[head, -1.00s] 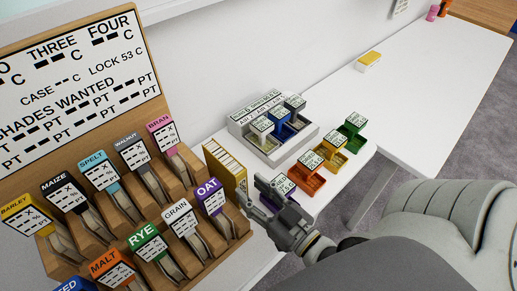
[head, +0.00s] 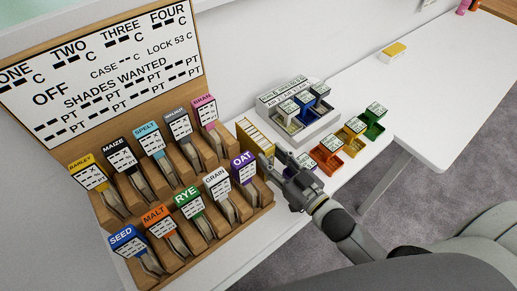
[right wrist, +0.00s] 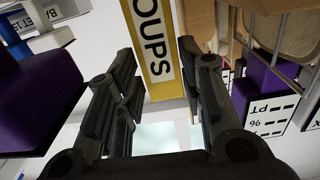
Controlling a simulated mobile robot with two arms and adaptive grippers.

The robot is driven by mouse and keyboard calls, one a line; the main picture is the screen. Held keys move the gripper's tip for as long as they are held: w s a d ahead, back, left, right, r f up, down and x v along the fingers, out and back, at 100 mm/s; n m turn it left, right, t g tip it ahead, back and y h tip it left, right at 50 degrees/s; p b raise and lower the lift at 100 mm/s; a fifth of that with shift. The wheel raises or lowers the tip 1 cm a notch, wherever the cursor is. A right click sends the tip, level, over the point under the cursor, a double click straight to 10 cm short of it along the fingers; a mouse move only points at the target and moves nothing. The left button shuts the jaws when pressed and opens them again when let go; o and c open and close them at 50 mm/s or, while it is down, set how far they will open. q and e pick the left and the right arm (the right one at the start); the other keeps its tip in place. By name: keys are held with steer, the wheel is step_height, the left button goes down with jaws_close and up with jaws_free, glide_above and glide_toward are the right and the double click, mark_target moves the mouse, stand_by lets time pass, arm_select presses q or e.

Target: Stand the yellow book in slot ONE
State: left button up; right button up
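The yellow book (head: 256,138) stands at the right end of the wooden rack, its pale page edges showing. In the right wrist view the book (right wrist: 157,48) shows a yellow spine with a white label ending in "OUPS". My right gripper (head: 277,160) is at its near end. In the right wrist view its fingers (right wrist: 157,65) are apart, one on each side of the spine, with narrow gaps visible. The board (head: 100,68) carries the headings ONE, TWO, THREE and FOUR. I cannot make out which place is slot ONE. My left gripper is out of view.
The wooden rack (head: 262,211) holds several labelled scoops, with OAT (head: 242,166) close to my right gripper.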

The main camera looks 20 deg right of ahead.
mark_target(254, 141)
steer(key=shift+x, duration=0.75)
steer(key=shift+w+a, duration=0.25)
steer(key=shift+w, duration=0.25)
steer(key=shift+w+a+r+p, duration=0.1)
steer(key=shift+w+p, duration=0.05)
steer(key=shift+p, duration=0.15)
steer(key=p+x, duration=0.1)
steer(key=x, duration=0.3)
steer(key=shift+w, duration=0.2)
steer(key=shift+w+a, duration=0.2)
steer(key=shift+w, duration=0.1)
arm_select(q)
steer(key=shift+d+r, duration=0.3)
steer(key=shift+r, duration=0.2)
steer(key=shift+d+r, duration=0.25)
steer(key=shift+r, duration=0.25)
arm_select(e)
steer(key=shift+s, duration=0.1)
jaws_close()
